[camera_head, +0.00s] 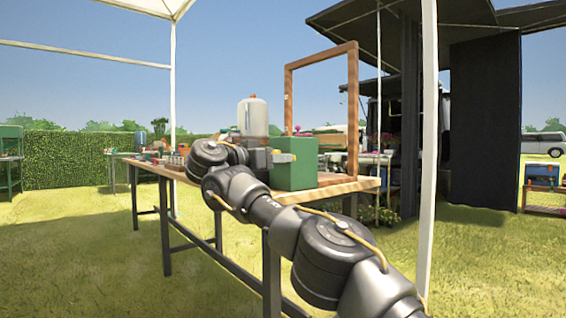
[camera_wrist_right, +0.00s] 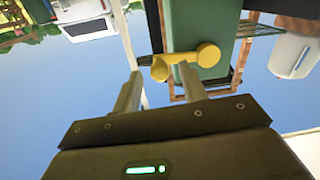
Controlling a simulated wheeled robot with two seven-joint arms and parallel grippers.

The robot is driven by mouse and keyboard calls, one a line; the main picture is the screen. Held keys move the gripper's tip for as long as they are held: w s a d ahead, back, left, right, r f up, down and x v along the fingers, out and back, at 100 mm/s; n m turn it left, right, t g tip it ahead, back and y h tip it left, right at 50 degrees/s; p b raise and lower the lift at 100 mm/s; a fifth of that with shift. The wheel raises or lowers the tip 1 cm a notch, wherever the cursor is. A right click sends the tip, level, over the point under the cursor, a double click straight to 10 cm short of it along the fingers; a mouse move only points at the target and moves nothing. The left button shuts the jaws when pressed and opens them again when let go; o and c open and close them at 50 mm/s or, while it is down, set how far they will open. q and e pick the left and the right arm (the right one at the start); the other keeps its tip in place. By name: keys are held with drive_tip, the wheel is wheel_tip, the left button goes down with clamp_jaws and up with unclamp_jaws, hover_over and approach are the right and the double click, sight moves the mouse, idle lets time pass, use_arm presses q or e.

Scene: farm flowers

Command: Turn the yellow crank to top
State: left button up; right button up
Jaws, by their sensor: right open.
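The yellow crank (camera_wrist_right: 207,55) is on the side of a green box (camera_head: 297,165). It shows near the middle of the right wrist view as a bar with a rounded knob at each end. In the head view a small yellow part of the crank (camera_head: 285,157) shows by the box. My right gripper (camera_wrist_right: 160,79) is open with its fingertips at the crank. One yellow knob appears between the fingertips, and the other lies past the finger on the picture's right. I cannot tell whether the fingers touch it. My left gripper is not in view.
The box stands on a wooden table (camera_head: 340,188) near its front end, with an upright wooden frame (camera_head: 353,110) behind. A whitish container (camera_head: 252,117) shows beside the box. A white tent pole (camera_head: 428,150) stands to the right. Small items lie further along the table.

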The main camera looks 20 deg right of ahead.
drive_tip(key=shift+x, duration=1.4)
drive_tip(key=shift+c, duration=0.2)
clamp_jaws()
